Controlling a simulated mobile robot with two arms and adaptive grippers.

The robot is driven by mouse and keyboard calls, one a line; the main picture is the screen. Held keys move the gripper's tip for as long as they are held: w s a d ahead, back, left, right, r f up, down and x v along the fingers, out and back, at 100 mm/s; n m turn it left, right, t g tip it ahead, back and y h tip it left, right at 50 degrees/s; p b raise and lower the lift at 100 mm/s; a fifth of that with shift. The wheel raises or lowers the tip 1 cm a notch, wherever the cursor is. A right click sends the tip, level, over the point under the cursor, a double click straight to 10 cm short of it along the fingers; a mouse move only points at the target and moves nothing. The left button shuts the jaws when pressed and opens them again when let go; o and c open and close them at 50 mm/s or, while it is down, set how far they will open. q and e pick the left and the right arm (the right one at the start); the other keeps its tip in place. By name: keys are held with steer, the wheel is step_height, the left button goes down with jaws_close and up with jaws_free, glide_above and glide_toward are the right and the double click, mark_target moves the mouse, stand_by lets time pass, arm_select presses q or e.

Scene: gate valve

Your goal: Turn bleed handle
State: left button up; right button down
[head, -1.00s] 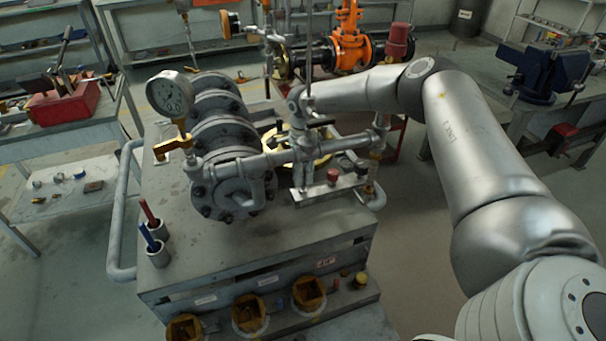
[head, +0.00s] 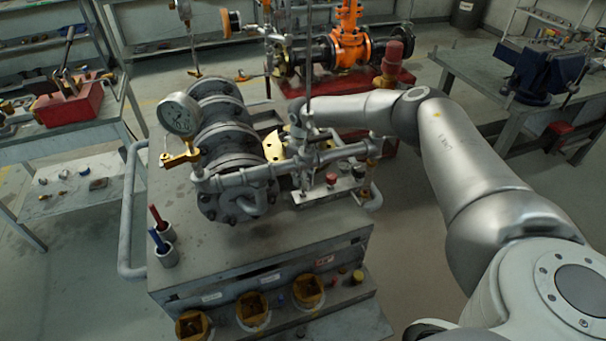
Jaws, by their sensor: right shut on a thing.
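My right arm reaches in from the right, and its wrist ends over the middle of the pipe assembly. My right gripper (head: 298,140) is small and partly hidden there among the fittings on the horizontal pipe (head: 235,178). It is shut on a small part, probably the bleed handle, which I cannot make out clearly. A brass valve (head: 183,157) sits under the round pressure gauge (head: 180,115), left of the gripper. A yellow part (head: 272,147) shows just behind the pipe. My left gripper is not in view.
The grey flanged body (head: 225,120) stands on a metal bench (head: 215,255). Red and blue pens stand in holders (head: 166,255) at its left. An orange valve (head: 350,45) stands behind.

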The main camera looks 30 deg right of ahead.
steer(key=m+p, duration=0.2)
steer(key=m, duration=0.2)
steer(key=shift+r, duration=0.15)
steer(key=shift+m+p, duration=0.8)
steer(key=shift+m, duration=0.8)
steer(key=c, duration=1.5)
jaws_free()
steer(key=shift+c, duration=0.2)
step_height(320, 180, up, 12)
